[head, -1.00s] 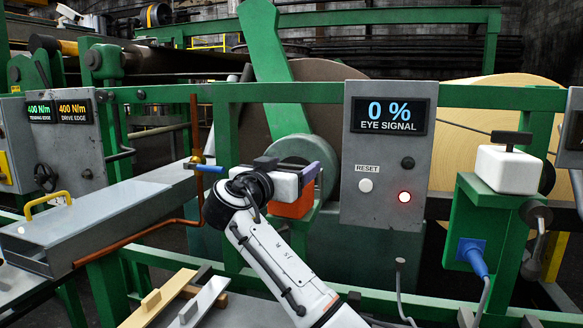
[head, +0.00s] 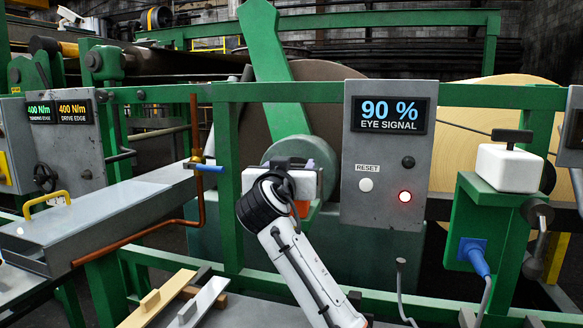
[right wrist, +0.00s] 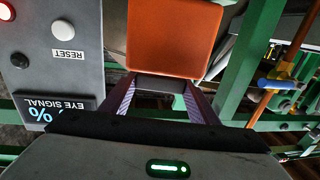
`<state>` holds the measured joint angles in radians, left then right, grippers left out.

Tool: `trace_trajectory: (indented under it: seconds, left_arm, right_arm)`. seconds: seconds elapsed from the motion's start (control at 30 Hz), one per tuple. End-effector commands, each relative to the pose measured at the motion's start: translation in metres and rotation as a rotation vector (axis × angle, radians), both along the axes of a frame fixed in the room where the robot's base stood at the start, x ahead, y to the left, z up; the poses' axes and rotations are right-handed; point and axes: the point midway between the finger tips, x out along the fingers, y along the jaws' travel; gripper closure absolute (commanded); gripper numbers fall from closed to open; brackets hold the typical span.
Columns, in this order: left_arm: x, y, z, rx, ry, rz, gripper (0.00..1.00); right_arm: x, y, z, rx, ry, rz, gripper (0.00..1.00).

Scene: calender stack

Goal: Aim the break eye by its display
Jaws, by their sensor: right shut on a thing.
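The break eye is an orange block (head: 302,208), mostly hidden behind my right gripper (head: 311,178) in the head view. In the right wrist view the orange block (right wrist: 175,38) shows large, just beyond my fingertips. My right gripper (right wrist: 160,88) is shut on a dark grey part at the block's near side. The eye signal display (head: 391,114) reads 90 % on the grey panel to the right of the gripper. It also shows upside down and cut off in the right wrist view (right wrist: 55,108). My left gripper is not in view.
The panel carries a white reset button (head: 366,185), a black knob (head: 408,162) and a lit red lamp (head: 405,196). A copper pipe with a blue-handled valve (head: 209,168) stands left of the gripper. A white box (head: 508,170) sits on a green bracket at right.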

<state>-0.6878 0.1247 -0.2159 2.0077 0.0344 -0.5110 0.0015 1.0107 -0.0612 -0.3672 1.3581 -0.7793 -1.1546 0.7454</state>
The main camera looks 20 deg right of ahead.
Motion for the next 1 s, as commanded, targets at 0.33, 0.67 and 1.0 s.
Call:
trace_trajectory:
  seconds: [0.33,0.67,1.0]
  left_arm:
    - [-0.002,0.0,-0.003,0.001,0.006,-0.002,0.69]
    - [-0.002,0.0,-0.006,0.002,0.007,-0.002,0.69]
    - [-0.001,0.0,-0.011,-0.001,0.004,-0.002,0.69]
  right_arm:
    - [0.0,0.0,-0.001,0.0,0.001,-0.002,0.27]
    - [-0.013,0.009,-0.002,0.002,-0.001,0.002,0.27]
    - [-0.07,0.038,-0.002,0.003,0.001,0.002,0.27]
